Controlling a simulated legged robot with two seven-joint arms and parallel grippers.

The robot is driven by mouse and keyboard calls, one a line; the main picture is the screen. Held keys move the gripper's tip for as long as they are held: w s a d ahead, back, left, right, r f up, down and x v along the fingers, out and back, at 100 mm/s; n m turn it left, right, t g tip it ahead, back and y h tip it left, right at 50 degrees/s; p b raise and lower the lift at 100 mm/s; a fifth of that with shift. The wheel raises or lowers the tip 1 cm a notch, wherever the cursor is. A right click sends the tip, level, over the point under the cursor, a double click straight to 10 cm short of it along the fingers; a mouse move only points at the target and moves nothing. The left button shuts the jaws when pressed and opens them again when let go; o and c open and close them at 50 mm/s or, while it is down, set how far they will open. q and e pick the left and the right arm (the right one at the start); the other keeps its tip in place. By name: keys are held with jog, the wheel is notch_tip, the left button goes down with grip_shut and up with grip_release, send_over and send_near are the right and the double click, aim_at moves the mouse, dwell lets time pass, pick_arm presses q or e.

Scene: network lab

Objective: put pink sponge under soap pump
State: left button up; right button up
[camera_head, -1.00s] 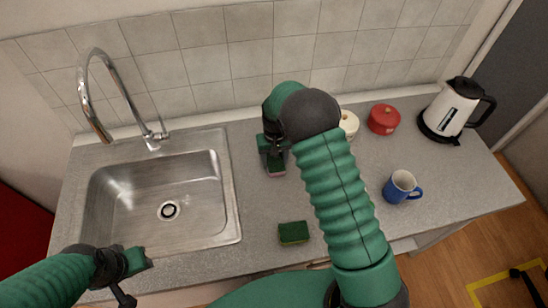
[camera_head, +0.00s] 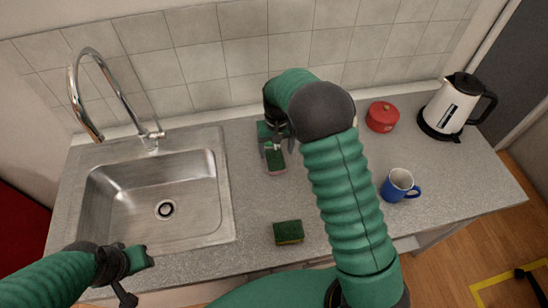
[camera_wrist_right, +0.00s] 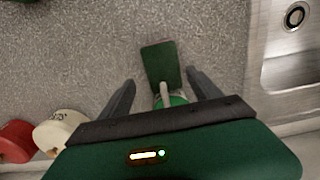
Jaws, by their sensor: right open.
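The sponge with a dark green top and a thin pinkish lower edge (camera_head: 275,161) lies flat on the counter at the back, right of the sink. In the right wrist view the same sponge (camera_wrist_right: 160,60) lies under the tip of the pale spout of the soap pump (camera_wrist_right: 166,98), whose green body is partly hidden by my wrist. My right gripper (camera_head: 278,140) is open above the pump, and in the wrist view its fingers (camera_wrist_right: 160,92) stand apart on both sides of it, holding nothing. My left gripper (camera_head: 136,260) is at the sink's front edge; its jaws are unclear.
A second sponge, green and yellow (camera_head: 289,232), lies near the counter's front. A blue mug (camera_head: 397,186), a red pot (camera_head: 382,117) and a kettle (camera_head: 450,107) stand to the right. A cream pot (camera_wrist_right: 60,130) shows in the wrist view. The steel sink (camera_head: 150,245) is left.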

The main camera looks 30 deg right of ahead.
aim_at(277, 157)
notch_tip(277, 157, up, 4)
jog(key=shift+w+d+r+b, duration=0.1)
jog(key=shift+d+r+b, duration=0.1)
jog(key=shift+b, duration=0.1)
jog(key=s+a+n+t, duration=0.1)
jog(key=s+a, duration=0.3)
jog(key=s, duration=0.6)
jog(key=s+a+n+t, duration=0.1)
jog(key=s+a+n, duration=0.1)
jog(key=s, duration=0.7)
jog(key=shift+s+a+r+t, duration=0.2)
jog(key=shift+s+a+t, duration=0.15)
jog(key=shift+a, duration=0.55)
jog(key=shift+s+d, duration=0.1)
jog(key=shift+d, duration=0.15)
jog(key=shift+a, duration=0.15)
